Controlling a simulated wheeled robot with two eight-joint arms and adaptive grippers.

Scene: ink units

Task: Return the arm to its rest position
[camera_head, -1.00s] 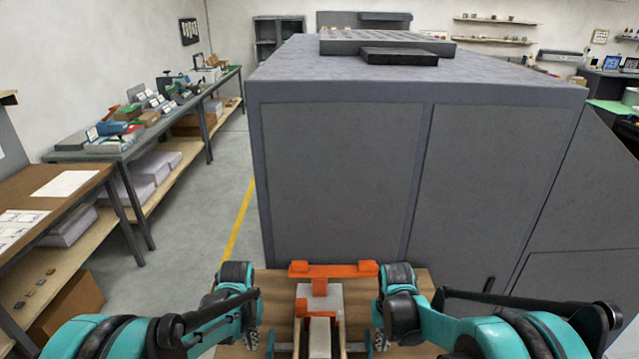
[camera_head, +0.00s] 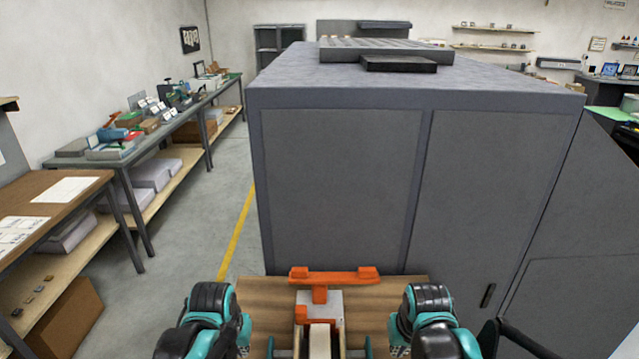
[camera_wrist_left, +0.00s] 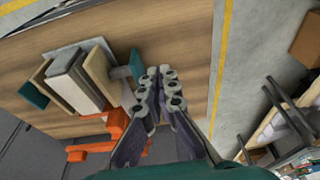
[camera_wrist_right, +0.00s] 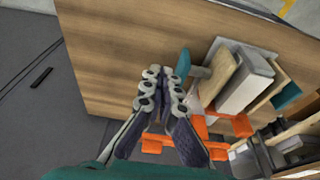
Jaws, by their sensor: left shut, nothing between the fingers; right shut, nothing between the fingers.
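My left gripper (camera_head: 243,340) is low in the head view, left of the orange and grey fixture (camera_head: 320,300) on the wooden table. In the left wrist view its fingers (camera_wrist_left: 161,78) are together and empty, over the table top. My right gripper (camera_head: 396,340) is to the right of the fixture. In the right wrist view its fingers (camera_wrist_right: 160,76) are also together and empty, above the table. Both arms are folded near the bottom edge of the head view, and much of each is out of frame.
A large grey cabinet (camera_head: 340,190) stands right behind the table (camera_head: 260,292). A brown workbench (camera_head: 70,190) and a long bench with several items (camera_head: 130,150) stand on the left. Grey floor with a yellow line (camera_head: 238,225) lies between.

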